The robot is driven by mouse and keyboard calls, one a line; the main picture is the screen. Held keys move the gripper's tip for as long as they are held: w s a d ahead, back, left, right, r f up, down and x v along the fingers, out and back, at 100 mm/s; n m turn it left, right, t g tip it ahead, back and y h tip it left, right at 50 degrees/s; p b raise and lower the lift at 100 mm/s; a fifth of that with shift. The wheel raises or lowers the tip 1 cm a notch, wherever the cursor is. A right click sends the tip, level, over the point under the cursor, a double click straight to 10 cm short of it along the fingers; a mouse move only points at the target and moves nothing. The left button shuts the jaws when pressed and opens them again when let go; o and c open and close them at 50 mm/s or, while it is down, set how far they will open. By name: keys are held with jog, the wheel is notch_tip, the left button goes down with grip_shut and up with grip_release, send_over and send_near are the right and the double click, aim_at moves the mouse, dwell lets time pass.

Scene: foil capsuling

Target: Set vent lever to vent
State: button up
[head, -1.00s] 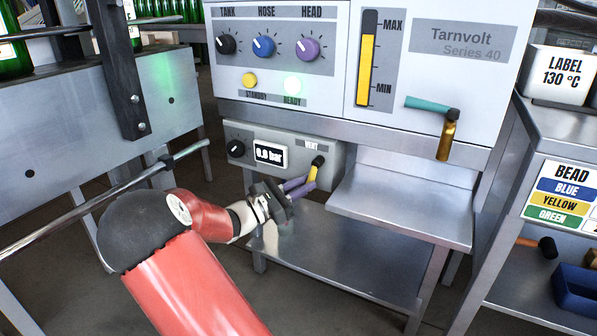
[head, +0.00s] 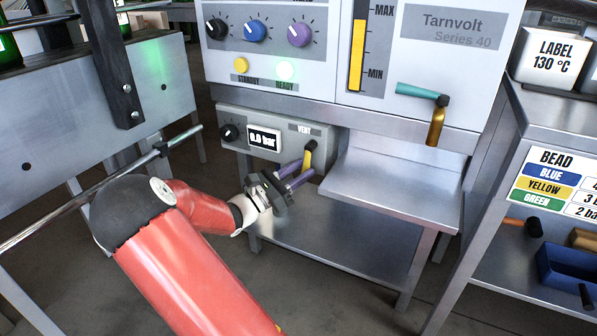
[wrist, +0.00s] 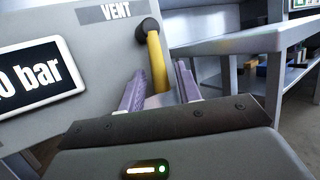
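The vent lever (head: 307,160) is a yellow bar on a dark round pivot, under the VENT label on the front of the grey pressure box (head: 232,152). It hangs down from the pivot, leaning slightly left in the head view. In the wrist view the lever (wrist: 156,62) points down, its lower end between the purple fingers of my gripper (wrist: 160,88). The fingers are apart, with a gap visible beside the lever; I cannot tell if either touches it. In the head view my gripper (head: 298,177) is at the lever's lower end.
The box's display (head: 264,139) reads 0.0 bar, with a dark knob (head: 229,133) to its left. A metal shelf (head: 390,190) juts out right of the lever. A teal-handled lever (head: 420,91) sits above. A rail (head: 90,190) runs at left.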

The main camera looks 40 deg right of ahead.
jog(key=v, duration=0.8)
dwell(0.6)
jog(key=s+a+f+m+g+y+p, duration=0.1)
jog(key=s+a+f+m+y, duration=0.15)
jog(key=s+m+y, duration=0.75)
jog(key=s+a+r+m+t+y, duration=0.2)
jog(key=s+a+r+t+y, duration=0.1)
jog(key=a, duration=0.3)
jog(key=s+a+r+m+t+y, duration=0.2)
jog(key=s+a+r+t+y, duration=0.1)
jog(key=a, duration=0.4)
jog(key=s+a+r+m+t+y+p, duration=0.1)
jog(key=s+a+r+t+y, duration=0.2)
jog(key=a+t+y, duration=0.1)
jog(key=shift+s+a+r+m+y, duration=0.15)
jog(key=shift+a+y, duration=0.1)
jog(key=shift+a, duration=0.2)
jog(key=shift+s+a+m+y, duration=0.1)
jog(key=shift+a+y, duration=0.1)
jog(key=shift+a, duration=0.3)
jog(key=shift+s+a+r+m+y, duration=0.15)
jog(key=shift+a+y, duration=0.1)
jog(key=shift+a, duration=0.2)
jog(key=shift+d+f, duration=0.1)
